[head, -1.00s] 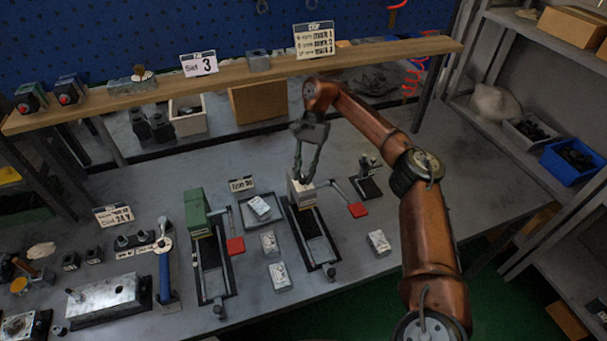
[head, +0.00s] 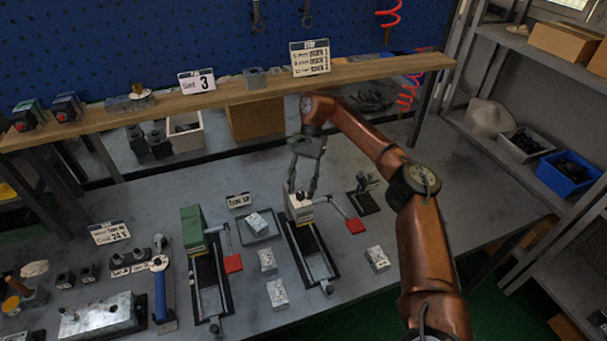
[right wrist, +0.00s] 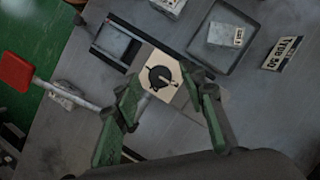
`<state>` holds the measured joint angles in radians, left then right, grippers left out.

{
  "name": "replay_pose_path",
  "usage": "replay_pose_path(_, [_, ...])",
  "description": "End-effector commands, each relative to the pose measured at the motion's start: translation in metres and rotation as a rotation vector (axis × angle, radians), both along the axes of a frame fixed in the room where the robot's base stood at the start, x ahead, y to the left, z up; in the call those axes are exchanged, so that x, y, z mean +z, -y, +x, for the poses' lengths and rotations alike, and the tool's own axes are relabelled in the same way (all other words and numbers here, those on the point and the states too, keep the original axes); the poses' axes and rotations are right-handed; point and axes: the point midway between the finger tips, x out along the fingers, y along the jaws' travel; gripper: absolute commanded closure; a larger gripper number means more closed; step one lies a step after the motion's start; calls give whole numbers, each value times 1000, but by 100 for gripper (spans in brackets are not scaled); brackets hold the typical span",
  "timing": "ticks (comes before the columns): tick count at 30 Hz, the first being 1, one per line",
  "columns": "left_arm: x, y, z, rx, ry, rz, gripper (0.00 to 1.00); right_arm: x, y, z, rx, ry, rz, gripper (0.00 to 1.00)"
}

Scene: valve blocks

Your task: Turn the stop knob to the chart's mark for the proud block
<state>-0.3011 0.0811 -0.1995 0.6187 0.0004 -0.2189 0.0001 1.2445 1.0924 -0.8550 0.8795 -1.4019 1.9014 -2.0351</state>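The stop knob is a round black dial (right wrist: 160,77) on the pale top of a fixture block (head: 299,212), and shows from above in the right wrist view. My right gripper (head: 303,190) points down over this block. In the right wrist view its two green fingers (right wrist: 163,84) stand apart, one on each side of the dial; I cannot tell whether they touch it. The chart card (head: 311,58) stands on the wooden shelf and lists marks 1, 2 and 3. Small silver blocks lie on the bench, one in a tray (head: 275,234), others loose (head: 377,258). My left gripper is out of view.
A red-tipped lever (head: 355,225) sticks out right of the fixture. A green-headed fixture (head: 193,229) stands to its left, with its own red paddle (head: 232,263). A "Set 3" card (head: 197,81) is on the shelf.

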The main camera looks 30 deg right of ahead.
Motion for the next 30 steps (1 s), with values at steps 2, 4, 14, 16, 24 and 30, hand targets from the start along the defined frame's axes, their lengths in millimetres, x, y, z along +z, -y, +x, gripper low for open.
replay_pose_path(2, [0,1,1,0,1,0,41,12,3,3,-1,5,0,62])
replay_pose_path(4, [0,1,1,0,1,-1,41,25,7,6,-2,5,-1,62])
replay_pose_path(14, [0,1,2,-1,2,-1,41,80,27,18,-2,3,-2,62])
replay_pose_path(16, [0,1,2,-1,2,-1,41,87,30,20,-1,2,-2,62])
replay_pose_path(24, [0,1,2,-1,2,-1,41,101,34,23,2,1,0,62])
replay_pose_path(30, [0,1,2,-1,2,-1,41,105,36,24,0,2,0,62])
